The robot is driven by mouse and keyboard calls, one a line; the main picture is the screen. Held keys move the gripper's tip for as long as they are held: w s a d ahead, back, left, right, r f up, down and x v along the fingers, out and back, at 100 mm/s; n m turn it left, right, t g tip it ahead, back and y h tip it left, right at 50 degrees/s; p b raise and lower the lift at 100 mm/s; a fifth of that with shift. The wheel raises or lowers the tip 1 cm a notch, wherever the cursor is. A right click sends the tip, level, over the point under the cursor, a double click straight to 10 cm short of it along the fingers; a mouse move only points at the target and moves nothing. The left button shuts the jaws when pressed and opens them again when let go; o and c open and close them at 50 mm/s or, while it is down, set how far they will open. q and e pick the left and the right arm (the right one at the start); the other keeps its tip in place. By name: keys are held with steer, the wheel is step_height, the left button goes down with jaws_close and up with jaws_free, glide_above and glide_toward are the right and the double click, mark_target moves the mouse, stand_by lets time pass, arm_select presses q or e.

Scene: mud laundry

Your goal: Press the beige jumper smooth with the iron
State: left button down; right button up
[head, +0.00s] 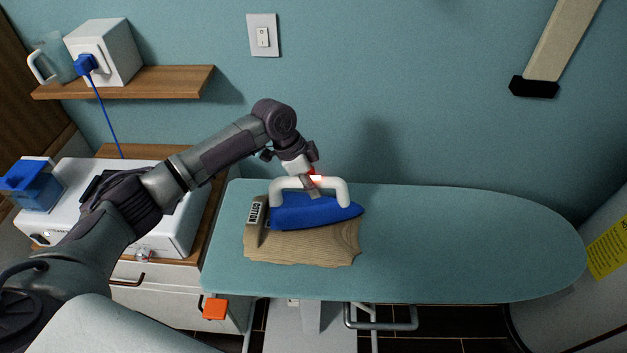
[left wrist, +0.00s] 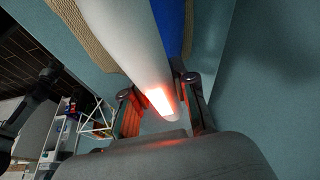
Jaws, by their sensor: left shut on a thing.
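The beige jumper (head: 310,248) lies folded on the left half of the teal ironing board (head: 460,240). My left gripper (head: 313,186) is shut on the white handle from above. In the left wrist view the fingers (left wrist: 160,110) stand on both sides of the handle (left wrist: 143,50). The jumper's edge (left wrist: 80,35) shows there too. My right gripper is not in view.
The right half of the board is bare. A white machine (head: 180,225) on a wooden top stands left of the board, under a wall shelf (head: 150,82) with a white box and a jug. A light wall-mounted bar (head: 562,40) hangs at upper right.

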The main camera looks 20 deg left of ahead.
arm_select(q)
steer(key=shift+w+d+r+p, duration=0.1)
steer(key=shift+w+r+p, duration=0.05)
steer(key=shift+r+p, duration=1.25)
steer(key=shift+w+r+p, duration=0.15)
steer(key=shift+r+p, duration=0.8)
steer(key=shift+r, duration=0.7)
